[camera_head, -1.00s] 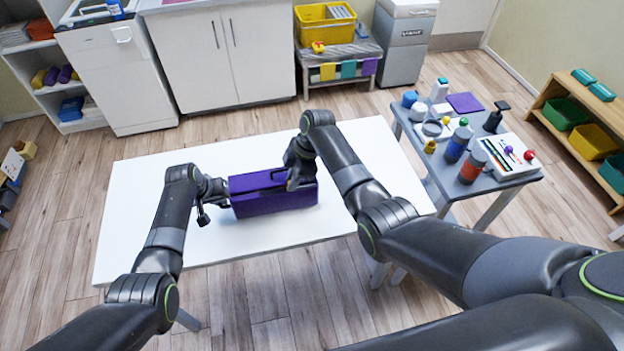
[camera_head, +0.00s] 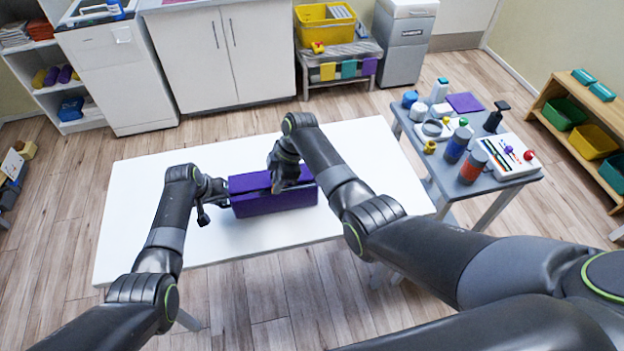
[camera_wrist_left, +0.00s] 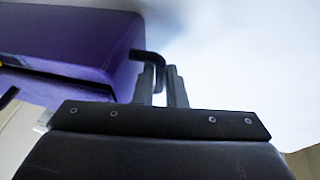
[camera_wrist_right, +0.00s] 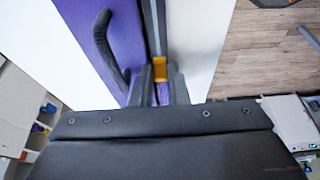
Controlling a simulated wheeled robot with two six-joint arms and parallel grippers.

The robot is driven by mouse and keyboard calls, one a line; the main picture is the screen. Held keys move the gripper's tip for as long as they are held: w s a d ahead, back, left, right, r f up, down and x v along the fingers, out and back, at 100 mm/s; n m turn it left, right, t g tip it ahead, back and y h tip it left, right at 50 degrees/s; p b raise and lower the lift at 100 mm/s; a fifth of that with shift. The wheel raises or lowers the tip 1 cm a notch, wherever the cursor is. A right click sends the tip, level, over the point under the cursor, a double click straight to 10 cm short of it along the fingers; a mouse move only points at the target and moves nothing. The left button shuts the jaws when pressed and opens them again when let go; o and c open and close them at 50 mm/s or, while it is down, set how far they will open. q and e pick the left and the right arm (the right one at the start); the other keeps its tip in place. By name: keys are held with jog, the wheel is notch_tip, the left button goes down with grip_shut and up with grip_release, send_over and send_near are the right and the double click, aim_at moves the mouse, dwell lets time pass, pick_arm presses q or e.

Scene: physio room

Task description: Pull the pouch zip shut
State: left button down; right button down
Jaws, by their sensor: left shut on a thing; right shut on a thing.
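The purple pouch (camera_head: 262,202) lies on the white table, its long side running left to right. My left gripper (camera_head: 224,192) is at its left end. In the left wrist view, the left fingers (camera_wrist_left: 161,88) are shut on a black bent tab (camera_wrist_left: 147,57) beside the purple end (camera_wrist_left: 70,35). My right gripper (camera_head: 279,187) is over the pouch's top, right of its middle, hiding part of it. In the right wrist view, the right fingers (camera_wrist_right: 160,85) are shut on an orange zip pull (camera_wrist_right: 160,70) on the dark zip line. A black handle (camera_wrist_right: 105,45) stands beside it.
The white table (camera_head: 140,220) is bare around the pouch. A grey side table (camera_head: 420,150) at the right holds bottles, a purple cloth and a white box. Cabinets and a yellow crate (camera_head: 318,30) stand at the back.

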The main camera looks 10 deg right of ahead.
pick_arm(q)
jog(key=shift+s+d+f, duration=0.1)
jog(key=shift+s+f, duration=0.05)
pick_arm(e)
jog(key=shift+a, duration=1.4)
pick_arm(q)
jog(key=shift+d, duration=0.1)
pick_arm(e)
jog(key=c, duration=1.4)
grip_release()
jog(key=shift+d+r, duration=0.1)
jog(key=shift+o, duration=0.2)
jog(key=shift+r, duration=0.95)
pick_arm(q)
jog(key=shift+a, duration=0.25)
pick_arm(e)
jog(key=shift+r, duration=3)
pick_arm(q)
jog(key=c, duration=1.5)
grip_release()
